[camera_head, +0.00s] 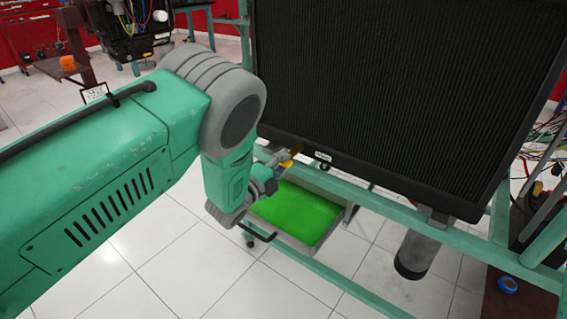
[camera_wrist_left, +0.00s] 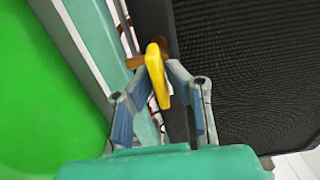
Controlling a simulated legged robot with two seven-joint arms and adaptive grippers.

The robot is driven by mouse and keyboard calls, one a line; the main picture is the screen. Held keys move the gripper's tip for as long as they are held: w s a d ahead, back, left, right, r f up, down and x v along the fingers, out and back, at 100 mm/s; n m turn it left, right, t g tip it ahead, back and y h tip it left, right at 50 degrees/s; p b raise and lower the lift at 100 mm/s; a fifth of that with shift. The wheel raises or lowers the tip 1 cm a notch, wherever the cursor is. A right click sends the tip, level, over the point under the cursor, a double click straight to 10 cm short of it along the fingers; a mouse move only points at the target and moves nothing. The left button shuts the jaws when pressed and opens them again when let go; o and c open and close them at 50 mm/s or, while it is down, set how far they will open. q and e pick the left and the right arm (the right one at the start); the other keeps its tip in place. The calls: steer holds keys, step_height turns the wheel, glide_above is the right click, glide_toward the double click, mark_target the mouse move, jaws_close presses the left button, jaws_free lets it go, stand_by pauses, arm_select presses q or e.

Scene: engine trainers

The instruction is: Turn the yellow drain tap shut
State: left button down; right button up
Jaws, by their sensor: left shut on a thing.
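The yellow drain tap (camera_wrist_left: 156,72) shows in the left wrist view as a yellow lever on a brown-brass fitting (camera_wrist_left: 135,62), beside the black radiator (camera_wrist_left: 245,70). My left gripper (camera_wrist_left: 158,80) has its two fingers on either side of the yellow lever and is shut on it. In the head view, the left gripper (camera_head: 279,183) is at the lower left corner of the radiator (camera_head: 390,80), partly hidden by my own wrist. My right gripper is not in view.
A green-bottomed tray (camera_head: 298,212) lies low beneath the tap. Teal frame rails (camera_head: 385,203) run under the radiator and close to the gripper. A grey cylinder (camera_head: 417,253) hangs at the right. White floor tiles (camera_head: 200,270) are clear in front.

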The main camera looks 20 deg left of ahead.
arm_select(q)
steer(key=shift+s+d+f, duration=0.1)
steer(key=shift+s+f, duration=0.05)
steer(key=shift+f, duration=0.2)
steer(key=c, duration=1.6)
jaws_free()
steer(key=shift+c, duration=0.2)
steer(key=shift+r, duration=0.1)
steer(key=shift+r, duration=0.1)
steer(key=v, duration=1.1)
steer(key=shift+s, duration=0.4)
